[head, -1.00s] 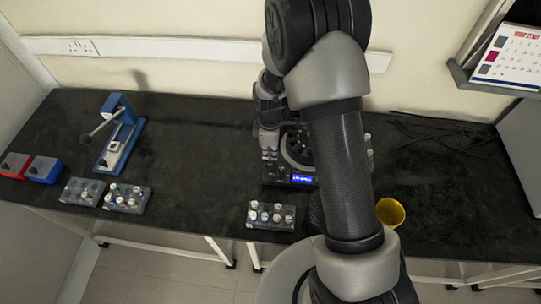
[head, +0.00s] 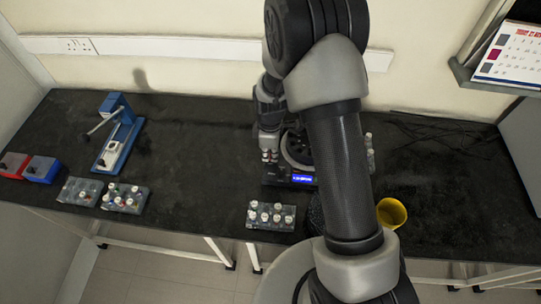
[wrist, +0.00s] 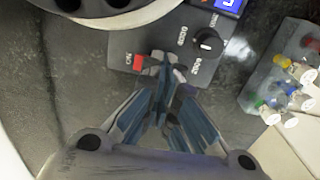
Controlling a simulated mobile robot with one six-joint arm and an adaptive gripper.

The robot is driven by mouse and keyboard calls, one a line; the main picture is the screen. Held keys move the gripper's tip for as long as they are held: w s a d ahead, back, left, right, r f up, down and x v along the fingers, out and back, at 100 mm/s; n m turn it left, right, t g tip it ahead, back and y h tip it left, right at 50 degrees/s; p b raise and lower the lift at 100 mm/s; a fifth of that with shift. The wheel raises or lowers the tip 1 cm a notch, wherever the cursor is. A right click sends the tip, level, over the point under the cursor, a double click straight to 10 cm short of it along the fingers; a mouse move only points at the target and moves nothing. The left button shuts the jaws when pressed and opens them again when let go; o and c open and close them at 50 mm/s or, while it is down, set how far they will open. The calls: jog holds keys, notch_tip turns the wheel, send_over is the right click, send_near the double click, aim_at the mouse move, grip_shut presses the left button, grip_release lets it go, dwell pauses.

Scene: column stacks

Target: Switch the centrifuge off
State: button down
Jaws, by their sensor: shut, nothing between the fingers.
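The centrifuge (head: 276,178) stands on the dark bench, partly hidden behind my arm in the head view. Its blue display (head: 303,179) is lit. In the wrist view its grey front panel (wrist: 200,25) shows a black knob (wrist: 208,42), the lit display (wrist: 228,4) and a red switch (wrist: 139,62) at the panel's left. My gripper (wrist: 163,62) is shut and empty, its fingertips over the panel just right of the red switch. I cannot tell whether the fingertips touch the panel. In the head view my gripper (head: 268,156) is over the centrifuge's left front.
A rack of capped tubes (head: 271,216) stands in front of the centrifuge; a rack also shows in the wrist view (wrist: 264,90). A yellow cup (head: 391,213) is to the right. A blue press-like device (head: 118,135), more racks and red and blue boxes are at the left.

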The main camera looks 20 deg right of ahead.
aim_at(270, 161)
jog(key=shift+f, duration=0.4)
jog(key=shift+r, duration=0.15)
jog(key=shift+r+p, duration=1.55)
jog(key=shift+r, duration=0.8)
jog(key=shift+r, duration=0.25)
jog(key=s+r+m+t, duration=0.1)
jog(key=s+r+m, duration=0.2)
jog(key=r, duration=0.7)
jog(key=s+r+m+t, duration=0.1)
jog(key=s+r+m, duration=0.2)
jog(key=r, duration=0.6)
jog(key=s+r+m+t, duration=0.1)
jog(key=s+r+m, duration=0.2)
jog(key=s, duration=0.6)
jog(key=s+r+m+t, duration=0.1)
jog(key=s+r+m, duration=0.3)
jog(key=s+r, duration=0.3)
jog(key=shift+s+r+m+t, duration=0.2)
jog(key=shift+s+m+t, duration=0.1)
jog(key=shift+s, duration=0.7)
